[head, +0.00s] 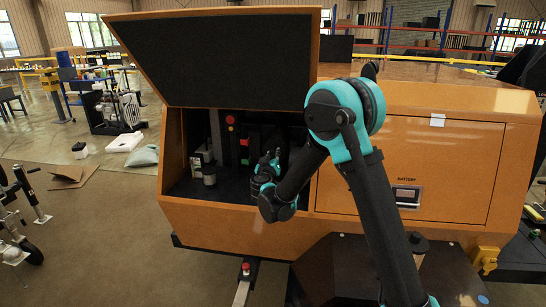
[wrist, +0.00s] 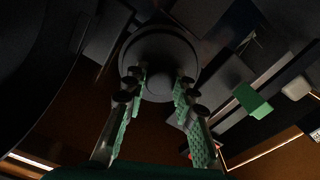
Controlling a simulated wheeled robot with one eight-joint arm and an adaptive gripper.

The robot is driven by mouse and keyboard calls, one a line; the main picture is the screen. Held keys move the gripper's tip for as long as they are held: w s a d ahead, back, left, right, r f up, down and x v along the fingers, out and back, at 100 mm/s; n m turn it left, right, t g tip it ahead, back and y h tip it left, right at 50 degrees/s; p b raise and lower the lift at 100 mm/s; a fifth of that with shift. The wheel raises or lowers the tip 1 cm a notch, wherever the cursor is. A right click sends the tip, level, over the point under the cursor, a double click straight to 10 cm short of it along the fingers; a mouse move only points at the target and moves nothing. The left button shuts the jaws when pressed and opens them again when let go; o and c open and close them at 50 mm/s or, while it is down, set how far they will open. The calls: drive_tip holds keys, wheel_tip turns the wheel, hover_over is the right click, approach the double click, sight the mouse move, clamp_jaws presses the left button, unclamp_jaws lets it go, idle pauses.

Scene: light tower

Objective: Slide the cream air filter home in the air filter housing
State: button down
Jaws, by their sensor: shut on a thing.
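My gripper (head: 268,164) reaches into the open, dark bay of the orange cabinet in the head view. In the wrist view my gripper (wrist: 160,86) has its two green-padded fingers on either side of the raised hub of a round dark-grey part (wrist: 158,44), and is shut on it. No cream surface shows clearly in the shadow. I cannot tell whether this round part is the air filter or belongs to its housing, or how deep it sits. The rest of the housing is hidden or too dark to make out.
The raised lid (head: 220,55) hangs over the bay. A silver cylindrical fitting (head: 209,171) stands at the bay's left, and a red button (head: 230,119) is above. The closed battery door (head: 440,165) is at right. A green block (wrist: 252,101) shows right of the fingers.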

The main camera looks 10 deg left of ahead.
drive_tip(key=shift+w, duration=0.35)
drive_tip(key=c, duration=1.1)
unclamp_jaws()
drive_tip(key=shift+c, duration=0.2)
drive_tip(key=shift+s, duration=0.15)
drive_tip(key=s, duration=0.7)
drive_tip(key=shift+s+d, duration=0.25)
drive_tip(key=shift+s, duration=0.1)
